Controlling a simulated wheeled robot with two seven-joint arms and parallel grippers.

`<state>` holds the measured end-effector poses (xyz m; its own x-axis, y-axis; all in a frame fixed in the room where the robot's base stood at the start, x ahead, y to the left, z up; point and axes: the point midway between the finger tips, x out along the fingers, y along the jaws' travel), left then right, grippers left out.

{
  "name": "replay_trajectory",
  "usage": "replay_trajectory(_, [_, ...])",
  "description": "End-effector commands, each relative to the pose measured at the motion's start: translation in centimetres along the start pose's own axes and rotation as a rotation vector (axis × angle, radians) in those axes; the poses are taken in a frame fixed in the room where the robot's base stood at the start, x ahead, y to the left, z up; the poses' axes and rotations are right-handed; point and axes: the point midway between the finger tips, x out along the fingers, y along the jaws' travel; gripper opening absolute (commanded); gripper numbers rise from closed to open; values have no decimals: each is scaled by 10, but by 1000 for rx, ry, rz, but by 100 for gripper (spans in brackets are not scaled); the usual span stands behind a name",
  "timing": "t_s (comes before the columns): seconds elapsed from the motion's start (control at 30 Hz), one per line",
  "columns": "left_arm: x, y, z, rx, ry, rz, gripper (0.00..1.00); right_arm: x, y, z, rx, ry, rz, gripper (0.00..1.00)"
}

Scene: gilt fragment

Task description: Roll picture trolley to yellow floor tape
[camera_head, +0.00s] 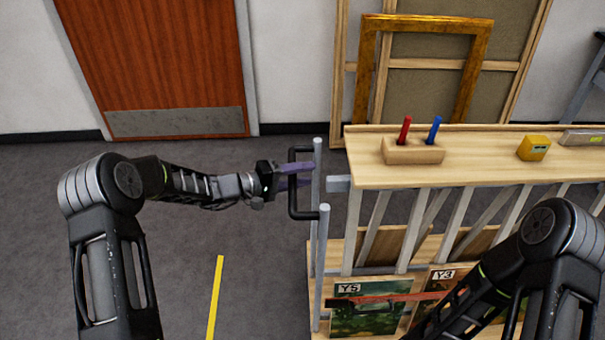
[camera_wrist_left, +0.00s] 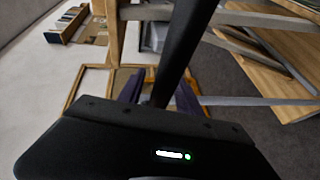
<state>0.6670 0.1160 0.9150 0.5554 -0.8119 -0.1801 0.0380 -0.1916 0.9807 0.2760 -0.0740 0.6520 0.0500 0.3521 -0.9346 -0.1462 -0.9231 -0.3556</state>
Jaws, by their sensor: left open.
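The picture trolley (camera_head: 480,170) has a pale wooden top and grey metal posts, with pictures labelled Y5 (camera_head: 365,315) and Y3 (camera_head: 440,280) on its lower shelf. A black handle (camera_head: 291,205) sticks out from its left end. My left gripper (camera_head: 297,177) has its purple fingers open at the handle. In the left wrist view the black handle bar (camera_wrist_left: 180,45) runs between the fingers (camera_wrist_left: 160,95). Yellow floor tape (camera_head: 215,297) lies left of the trolley. My right arm reaches in at lower right; a reddish finger-like part (camera_head: 385,298) shows before the pictures.
A block with red and blue markers (camera_head: 413,151) and a yellow device (camera_head: 533,148) stand on the trolley top. A gilt frame (camera_head: 367,70) leans at the back wall. A brown door (camera_head: 160,60) is at back left. Grey floor (camera_head: 265,240) is clear around the tape.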

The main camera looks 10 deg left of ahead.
Motion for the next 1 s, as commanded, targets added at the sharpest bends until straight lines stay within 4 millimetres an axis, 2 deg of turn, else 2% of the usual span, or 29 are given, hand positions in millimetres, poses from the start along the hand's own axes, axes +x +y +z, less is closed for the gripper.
replay_trajectory(0.07, [0, 0, 0, 0, 0, 0, 41, 0, 0, 0, 0, 0, 0, 36])
replay_trajectory(0.57, [0, 0, 0, -1, 0, 0, 0, 0, 0, 0, 0, 0, 0, 36])
replay_trajectory(1.0, [0, 0, 0, -1, 0, -1, 0, 0, 0, 0, 0, 0, 0, 36])
